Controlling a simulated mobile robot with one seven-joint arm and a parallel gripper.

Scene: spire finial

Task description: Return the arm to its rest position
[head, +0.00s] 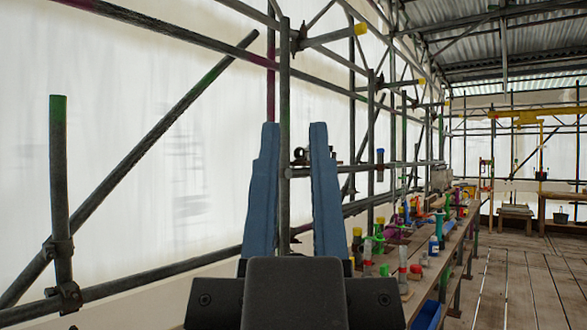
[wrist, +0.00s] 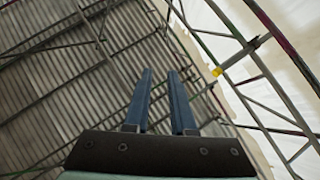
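My gripper (head: 294,130) is raised in front of the head camera, with its two blue fingers pointing up. The fingers stand apart with nothing between them but background scaffolding. In the wrist view my gripper (wrist: 160,75) also shows its two fingers apart and empty, against the metal roof. The rest of my arm is mostly hidden behind the dark gripper body.
Scaffold poles (head: 284,100) run along the white sheeting (head: 150,160) on the left, beyond the gripper. A long workbench (head: 435,250) with bottles and tools stands at right. The corrugated roof (wrist: 60,70) is overhead.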

